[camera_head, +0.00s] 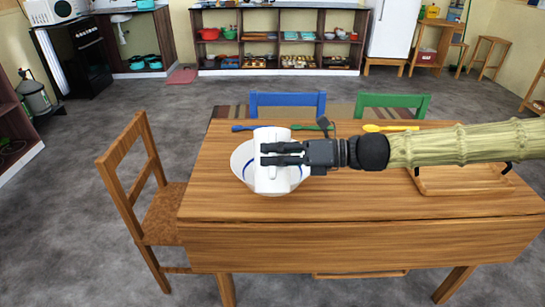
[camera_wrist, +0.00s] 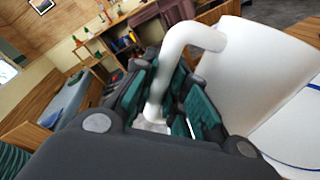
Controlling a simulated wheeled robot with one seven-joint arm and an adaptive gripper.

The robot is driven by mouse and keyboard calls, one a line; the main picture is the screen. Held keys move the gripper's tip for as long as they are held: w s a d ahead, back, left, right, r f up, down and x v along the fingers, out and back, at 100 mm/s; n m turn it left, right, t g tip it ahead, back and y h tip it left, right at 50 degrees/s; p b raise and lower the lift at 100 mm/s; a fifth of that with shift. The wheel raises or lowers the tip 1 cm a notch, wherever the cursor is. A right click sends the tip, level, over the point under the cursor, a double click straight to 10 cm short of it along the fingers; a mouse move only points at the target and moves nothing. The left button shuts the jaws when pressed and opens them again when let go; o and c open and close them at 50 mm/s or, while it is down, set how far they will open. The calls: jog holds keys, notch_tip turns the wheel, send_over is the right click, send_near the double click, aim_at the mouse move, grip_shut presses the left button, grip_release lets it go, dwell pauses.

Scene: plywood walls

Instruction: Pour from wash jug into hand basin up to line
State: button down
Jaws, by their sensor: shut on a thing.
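The white wash jug (camera_head: 272,178) is in my gripper (camera_head: 283,154), above the hand basin in the head view. In the wrist view my gripper (camera_wrist: 172,118) is shut on the handle of the jug (camera_wrist: 255,75). The hand basin (camera_head: 241,165) is a white bowl on the wooden table, with a blue line around its inside. The jug hides much of the basin. The basin's edge and blue line also show at the right of the wrist view (camera_wrist: 300,135). I cannot see any stream or the water level.
The table (camera_head: 350,205) has a wooden tray (camera_head: 460,187) at right, under my arm. Blue (camera_head: 243,128), green (camera_head: 310,127) and yellow (camera_head: 390,128) utensils lie along the far edge. A wooden chair (camera_head: 140,185) stands at left; blue and green chairs stand behind. The table's front middle is clear.

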jog(key=shift+w+f+m+p, duration=0.1)
jog(key=shift+w+m+p, duration=0.5)
jog(key=shift+m+p, duration=0.3)
dwell(0.6)
jog(key=shift+w+r+m+g+p, duration=0.25)
jog(key=shift+w+m+g+p, duration=0.15)
jog(key=shift+w+m+p, duration=0.55)
dwell(1.4)
jog(key=shift+w+r+m+g+p, duration=0.15)
jog(key=shift+w+m+g+p, duration=0.15)
jog(key=shift+w+m+p, duration=0.5)
dwell(2.2)
jog(key=shift+s+n, duration=0.1)
jog(key=shift+n, duration=0.25)
